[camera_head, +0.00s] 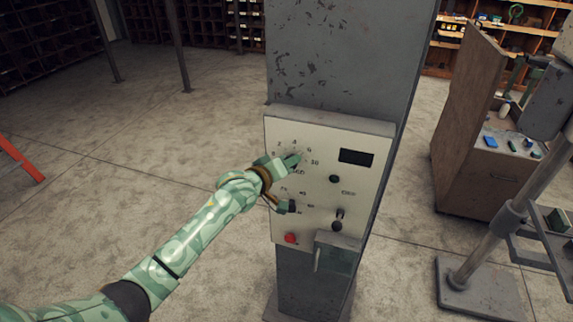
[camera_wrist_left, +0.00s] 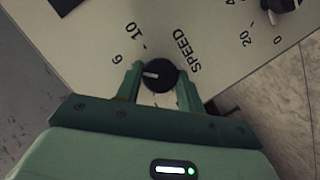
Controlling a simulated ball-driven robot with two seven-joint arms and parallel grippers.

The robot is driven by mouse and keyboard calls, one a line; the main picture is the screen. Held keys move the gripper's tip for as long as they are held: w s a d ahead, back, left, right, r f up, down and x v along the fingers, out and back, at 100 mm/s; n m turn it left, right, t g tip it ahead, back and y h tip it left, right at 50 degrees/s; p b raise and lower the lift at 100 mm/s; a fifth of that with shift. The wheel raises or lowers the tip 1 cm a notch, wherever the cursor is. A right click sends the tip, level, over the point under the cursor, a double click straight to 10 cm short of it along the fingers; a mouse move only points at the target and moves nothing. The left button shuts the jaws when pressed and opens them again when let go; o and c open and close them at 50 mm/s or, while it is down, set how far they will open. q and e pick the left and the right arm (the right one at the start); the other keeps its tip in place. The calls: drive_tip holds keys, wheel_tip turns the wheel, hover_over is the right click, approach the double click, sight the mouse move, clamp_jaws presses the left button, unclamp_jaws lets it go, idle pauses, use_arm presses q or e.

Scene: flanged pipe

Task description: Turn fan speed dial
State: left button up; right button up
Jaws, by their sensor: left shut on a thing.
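The fan speed dial (camera_wrist_left: 160,78) is a round black knob with a white mark, beside the printed word SPEED in the left wrist view. The mark points left in that view, roughly toward the side with a numeral that looks like 6; 10 is printed above it. My left gripper (camera_wrist_left: 158,88) is shut on the dial, one finger on each side. In the head view my left gripper (camera_head: 290,161) reaches the upper left of the cream control panel (camera_head: 355,205) and mostly hides the dial there. My right gripper is not in view.
Below the gripper is a second black knob (camera_head: 291,206) with its own scale. The panel also has a dark display (camera_head: 355,158), a small black knob (camera_head: 334,179), a toggle (camera_head: 339,214), a red button (camera_head: 291,238) and a grey box (camera_head: 335,255). A wooden cabinet (camera_head: 468,120) stands right.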

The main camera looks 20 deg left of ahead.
use_arm(q)
drive_tip(key=shift+f, duration=0.2)
drive_tip(key=o, duration=1)
drive_tip(key=shift+r, duration=0.1)
drive_tip(key=shift+s, duration=0.1)
drive_tip(key=b+v, duration=0.1)
drive_tip(key=v, duration=1.5)
drive_tip(key=shift+s, duration=0.1)
